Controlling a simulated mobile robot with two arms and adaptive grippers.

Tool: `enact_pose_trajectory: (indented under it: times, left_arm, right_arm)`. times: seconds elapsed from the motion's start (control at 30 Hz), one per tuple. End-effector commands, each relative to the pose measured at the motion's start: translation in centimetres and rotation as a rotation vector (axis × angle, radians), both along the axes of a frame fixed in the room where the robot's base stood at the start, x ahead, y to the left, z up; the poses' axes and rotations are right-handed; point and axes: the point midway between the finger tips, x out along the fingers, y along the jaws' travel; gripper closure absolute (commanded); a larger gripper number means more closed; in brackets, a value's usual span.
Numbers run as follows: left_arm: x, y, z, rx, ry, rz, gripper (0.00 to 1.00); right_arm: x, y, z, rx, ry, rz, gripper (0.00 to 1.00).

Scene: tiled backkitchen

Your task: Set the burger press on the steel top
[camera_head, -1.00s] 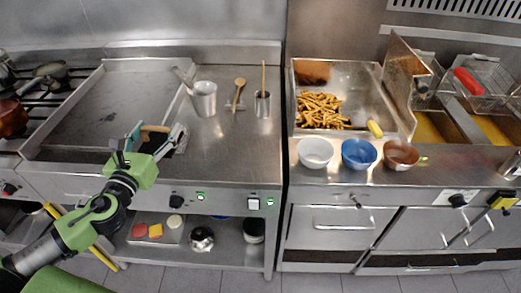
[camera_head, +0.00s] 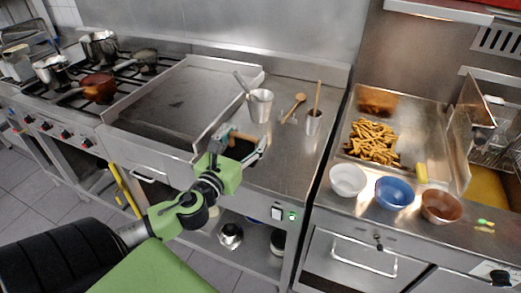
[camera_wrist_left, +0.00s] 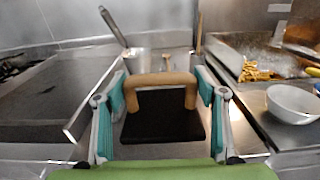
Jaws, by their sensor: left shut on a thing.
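The burger press has a black square plate and a tan wooden arched handle; it shows in the head view (camera_head: 238,149) and large in the left wrist view (camera_wrist_left: 160,116). My left gripper (camera_head: 243,138) is shut on its handle, with a teal-padded finger at each end of it in the wrist view (camera_wrist_left: 161,92). The press is over the front left part of the bare steel top (camera_head: 285,160), just right of the griddle. I cannot tell whether its plate touches the steel. My right gripper is out of view.
The griddle (camera_head: 175,103) with its raised rim lies to the left. A steel container (camera_head: 260,106), a wooden spoon (camera_head: 295,106) and a smaller steel cup (camera_head: 313,122) stand behind the press. White (camera_head: 347,180), blue and brown bowls line the right counter. The steel front right is clear.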

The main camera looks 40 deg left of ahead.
Motion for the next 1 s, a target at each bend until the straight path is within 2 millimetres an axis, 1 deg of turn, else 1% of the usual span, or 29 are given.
enact_pose_trajectory:
  times: [0.03,0.17,0.3,0.43,0.53,0.67,0.77,0.8,0.9,1.0]
  left_arm:
    - [1.0,0.2,0.2,0.002,-0.010,0.001,0.85]
    - [3.1,0.5,-0.8,0.000,-0.009,0.002,0.85]
    - [5.2,0.7,-3.5,0.000,-0.006,0.002,0.85]
    - [6.6,1.0,-5.2,-0.001,-0.006,0.002,0.85]
    - [7.3,1.1,-6.1,0.000,-0.006,0.001,0.85]
    - [7.7,1.1,-6.5,0.002,-0.008,0.000,0.85]
    - [8.4,1.2,-7.4,0.000,-0.005,0.000,0.85]
    - [8.2,1.2,-8.2,-0.001,-0.003,0.002,0.85]
    - [8.2,1.2,-9.5,0.000,-0.004,0.002,0.85]
    - [8.2,1.2,-10.1,0.000,-0.005,0.000,0.85]
  right_arm:
    - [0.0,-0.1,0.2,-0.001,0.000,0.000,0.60]
    - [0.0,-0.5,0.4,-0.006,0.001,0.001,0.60]
    - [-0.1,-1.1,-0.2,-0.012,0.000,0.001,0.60]
    - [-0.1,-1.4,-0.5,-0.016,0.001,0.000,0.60]
    - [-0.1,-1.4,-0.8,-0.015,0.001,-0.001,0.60]
    - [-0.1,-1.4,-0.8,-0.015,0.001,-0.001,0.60]
    - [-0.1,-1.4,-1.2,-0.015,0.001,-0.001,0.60]
    - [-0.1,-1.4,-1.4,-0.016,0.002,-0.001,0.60]
    - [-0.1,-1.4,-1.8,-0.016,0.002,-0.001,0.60]
    - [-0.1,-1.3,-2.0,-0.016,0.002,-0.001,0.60]
